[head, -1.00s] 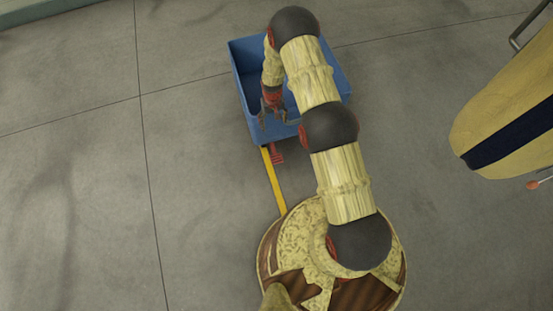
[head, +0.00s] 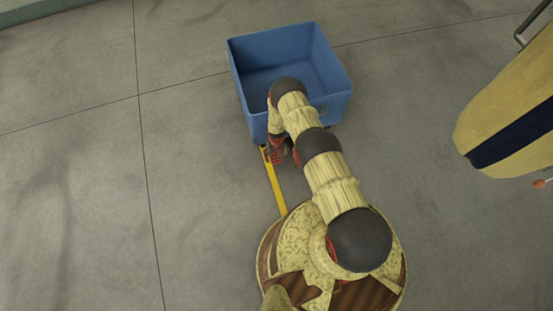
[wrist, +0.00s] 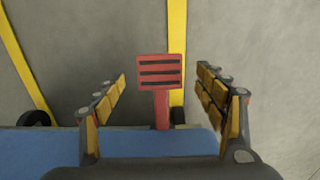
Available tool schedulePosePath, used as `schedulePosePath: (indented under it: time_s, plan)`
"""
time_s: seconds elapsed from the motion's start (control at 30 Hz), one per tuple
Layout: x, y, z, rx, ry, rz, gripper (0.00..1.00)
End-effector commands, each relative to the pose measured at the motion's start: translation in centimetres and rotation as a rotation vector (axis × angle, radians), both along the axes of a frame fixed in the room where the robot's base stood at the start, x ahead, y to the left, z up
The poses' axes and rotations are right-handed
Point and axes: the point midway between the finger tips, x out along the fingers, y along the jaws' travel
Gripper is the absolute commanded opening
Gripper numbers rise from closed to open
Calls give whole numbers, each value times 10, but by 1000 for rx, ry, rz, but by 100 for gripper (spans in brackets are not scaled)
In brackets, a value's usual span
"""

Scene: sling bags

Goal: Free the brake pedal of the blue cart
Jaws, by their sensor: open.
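The blue cart (head: 335,98) is an open, empty-looking bin on the floor in front of my base. Its blue edge (wrist: 110,143) crosses the bottom of the wrist view. The red brake pedal (wrist: 160,72), with dark slots across its pad, sticks out from the cart on a red stem. My gripper (wrist: 162,80) is open, with one finger on each side of the pedal and visible gaps between. In the head view my gripper (head: 279,152) is low at the cart's near side, and my arm partly hides the pedal there.
A yellow strip (head: 274,185) runs from the cart toward my base; it passes behind the pedal in the wrist view (wrist: 177,35). Another yellow strip (wrist: 22,62) and dark wheels (wrist: 35,118) also show there. A large tan and navy object (head: 510,110) is at right. Floor at left is clear.

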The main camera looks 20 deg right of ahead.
Motion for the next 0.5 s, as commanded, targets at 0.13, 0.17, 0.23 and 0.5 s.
schedulePosePath:
  time_s: [0.13,0.17,0.23,0.5]
  plan:
    - [1,0,-23,0,-1,0,71]
    - [1,0,-26,0,-1,0,71]
    - [0,0,-31,0,-1,0,71]
    - [2,0,-34,0,-2,0,71]
